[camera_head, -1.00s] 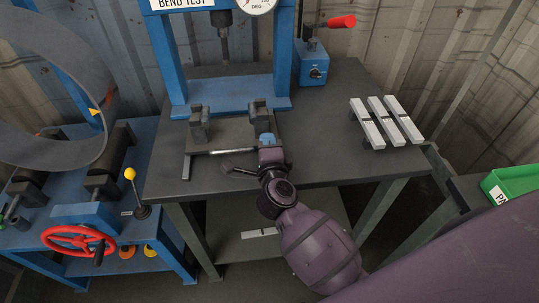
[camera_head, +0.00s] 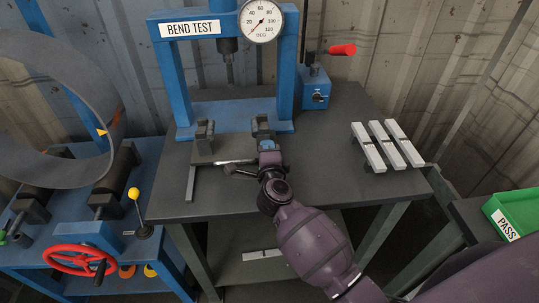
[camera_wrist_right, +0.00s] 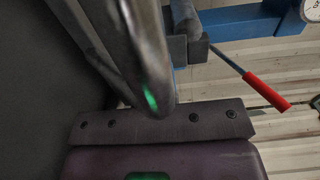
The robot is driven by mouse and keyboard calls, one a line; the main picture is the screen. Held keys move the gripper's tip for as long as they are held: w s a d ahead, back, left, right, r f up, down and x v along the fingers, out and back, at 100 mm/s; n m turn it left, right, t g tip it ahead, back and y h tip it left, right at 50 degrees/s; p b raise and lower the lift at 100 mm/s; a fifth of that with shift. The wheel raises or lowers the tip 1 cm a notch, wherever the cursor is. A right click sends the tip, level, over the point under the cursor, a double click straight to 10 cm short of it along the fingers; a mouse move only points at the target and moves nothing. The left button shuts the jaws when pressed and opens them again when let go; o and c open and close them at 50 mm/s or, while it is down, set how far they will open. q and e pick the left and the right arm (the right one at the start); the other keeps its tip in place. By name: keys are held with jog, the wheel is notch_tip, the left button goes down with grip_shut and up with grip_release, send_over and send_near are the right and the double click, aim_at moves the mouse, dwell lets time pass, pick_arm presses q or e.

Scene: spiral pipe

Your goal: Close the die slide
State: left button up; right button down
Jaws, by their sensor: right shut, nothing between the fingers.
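The die slide (camera_head: 230,153) is a grey plate in front of the blue press. It carries two dark die blocks, the left one (camera_head: 204,136) and the right one (camera_head: 262,128). The blocks stand at the front edge of the press base. A silver bar (camera_head: 235,162) runs along the slide's front. My right gripper (camera_head: 267,146) is shut and empty, at the slide's right front, close to the right die block. It partly hides the bar's right end; contact cannot be told. In the wrist view a metal bar (camera_wrist_right: 140,45) crosses close up. My left gripper is not in view.
The press (camera_head: 240,115) has a hanging ram and a dial. A blue box (camera_head: 314,90) with a red-handled lever stands at the back right. Several pale bars (camera_head: 387,146) lie on the right of the table. The table front (camera_head: 220,200) is clear.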

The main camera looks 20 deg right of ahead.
aim_at(266, 138)
jog(key=x, duration=0.3)
jog(key=shift+w+d+r, duration=0.1)
jog(key=shift+w, duration=0.5)
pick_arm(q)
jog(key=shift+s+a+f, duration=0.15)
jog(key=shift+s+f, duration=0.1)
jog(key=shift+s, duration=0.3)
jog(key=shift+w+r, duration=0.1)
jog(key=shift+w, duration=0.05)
